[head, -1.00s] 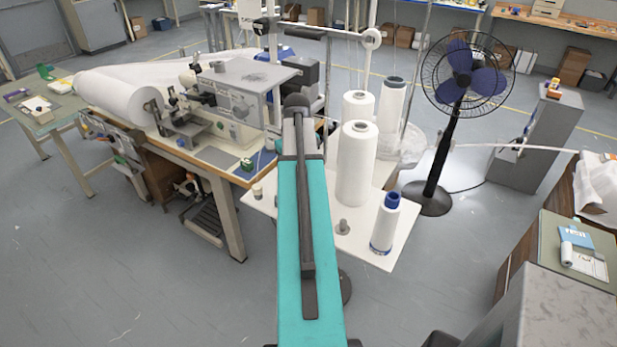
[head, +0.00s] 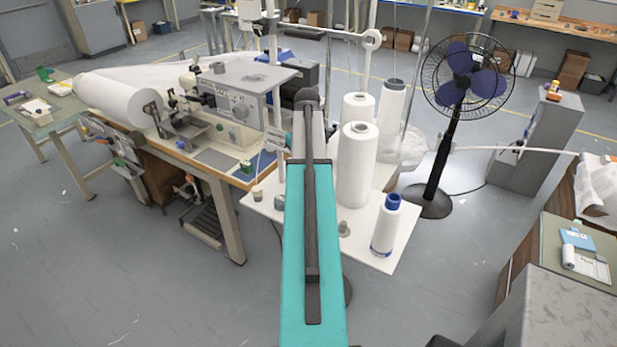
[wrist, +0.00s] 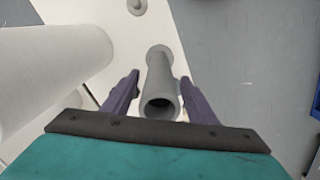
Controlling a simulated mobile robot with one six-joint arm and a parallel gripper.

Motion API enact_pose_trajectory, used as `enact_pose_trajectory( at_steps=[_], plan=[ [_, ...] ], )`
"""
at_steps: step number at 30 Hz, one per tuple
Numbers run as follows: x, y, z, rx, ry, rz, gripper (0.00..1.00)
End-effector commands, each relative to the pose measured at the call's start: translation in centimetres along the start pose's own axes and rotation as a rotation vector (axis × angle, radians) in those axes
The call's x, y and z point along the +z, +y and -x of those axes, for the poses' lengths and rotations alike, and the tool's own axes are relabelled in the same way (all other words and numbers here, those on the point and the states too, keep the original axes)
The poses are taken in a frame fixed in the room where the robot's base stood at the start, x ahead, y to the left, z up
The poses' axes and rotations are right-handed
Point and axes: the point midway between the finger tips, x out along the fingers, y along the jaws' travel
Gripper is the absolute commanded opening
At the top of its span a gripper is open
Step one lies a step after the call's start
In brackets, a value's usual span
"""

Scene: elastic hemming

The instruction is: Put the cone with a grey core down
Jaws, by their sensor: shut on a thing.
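My gripper (wrist: 160,78) shows in the wrist view with its two dark purple fingers on either side of a grey, hollow cone core (wrist: 160,90), and it is shut on it. The core's open end faces the camera and its far end is over the white board (wrist: 185,45). Whether it touches the board I cannot tell. No white thread shows on this core. In the head view my arm hides the gripper and the held cone.
The white board (head: 378,255) carries large white cones (head: 356,170) and a blue-cored cone (head: 386,228). A large white cone (wrist: 50,70) lies close left in the wrist view. Small grey pegs (head: 344,229) stand on the board. The sewing table (head: 215,165) is to the left, the fan (head: 463,80) to the right.

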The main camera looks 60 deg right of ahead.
Motion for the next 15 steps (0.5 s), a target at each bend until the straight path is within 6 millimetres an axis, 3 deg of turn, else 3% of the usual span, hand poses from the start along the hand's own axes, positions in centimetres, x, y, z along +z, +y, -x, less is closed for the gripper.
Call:
enact_pose_trajectory(
  at_steps=[2,9,15],
  plan=[
    [-0.6,0.8,-0.1,0.000,0.000,-0.001,0.26],
    [-0.3,0.5,-3.1,0.000,0.000,0.000,0.26],
    [-0.3,0.5,-3.6,0.000,0.000,0.000,0.26]
  ],
)
